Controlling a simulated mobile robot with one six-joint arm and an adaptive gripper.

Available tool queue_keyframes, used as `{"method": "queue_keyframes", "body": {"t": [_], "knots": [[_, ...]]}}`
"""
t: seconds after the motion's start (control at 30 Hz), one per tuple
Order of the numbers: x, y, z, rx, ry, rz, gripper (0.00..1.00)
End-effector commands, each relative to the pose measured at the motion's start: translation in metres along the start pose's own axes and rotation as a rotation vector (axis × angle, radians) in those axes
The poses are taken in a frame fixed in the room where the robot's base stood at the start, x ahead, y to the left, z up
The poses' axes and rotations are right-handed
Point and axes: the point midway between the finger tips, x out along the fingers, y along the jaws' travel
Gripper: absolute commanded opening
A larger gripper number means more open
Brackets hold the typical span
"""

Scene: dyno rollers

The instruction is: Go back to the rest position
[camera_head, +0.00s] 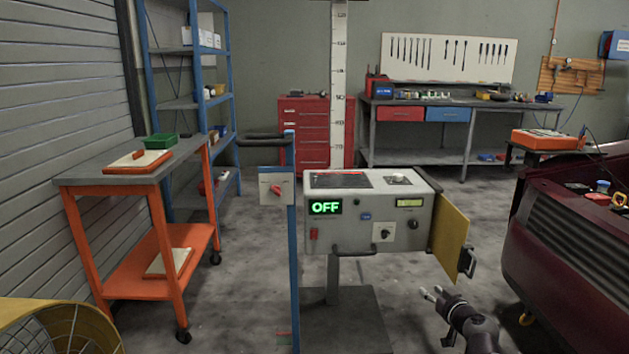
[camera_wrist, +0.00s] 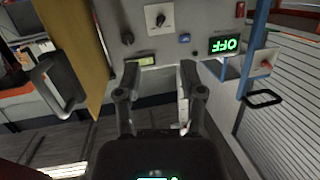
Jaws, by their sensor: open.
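My gripper (camera_head: 434,298) is low at the right of the control box in the head view, in front of the box's open yellow door (camera_head: 451,236). It is open and empty, with its two fingers apart in the wrist view (camera_wrist: 158,80). The grey control box (camera_head: 345,246) stands on a post and shows a green OFF display (camera_head: 325,207). In the wrist view the box appears upside down beyond the fingers, with its OFF display (camera_wrist: 224,45) at the right. My fingers appear apart from the box.
A dark red car (camera_head: 575,245) stands close on the right. A blue post with a red switch (camera_head: 277,190) stands left of the box. An orange cart (camera_head: 150,280) and a yellow fan (camera_head: 60,328) are at the left. Grey floor (camera_head: 240,290) shows free left of the post.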

Motion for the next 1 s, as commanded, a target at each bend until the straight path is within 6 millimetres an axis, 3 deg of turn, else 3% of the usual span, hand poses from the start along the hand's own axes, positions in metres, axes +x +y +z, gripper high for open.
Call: {"method": "queue_keyframes", "body": {"t": [0.03, 0.2, 0.5, 0.7, 1.0], "knots": [[0.005, -0.02, 0.009, 0.005, -0.054, -0.052, 0.51], [0.011, -0.073, 0.044, 0.034, -0.268, -0.18, 0.51], [-0.008, -0.137, 0.111, 0.088, -0.714, -0.232, 0.51], [-0.034, -0.157, 0.146, 0.111, -1.002, -0.134, 0.51], [-0.065, -0.163, 0.167, 0.124, -1.237, 0.056, 0.51]]}}
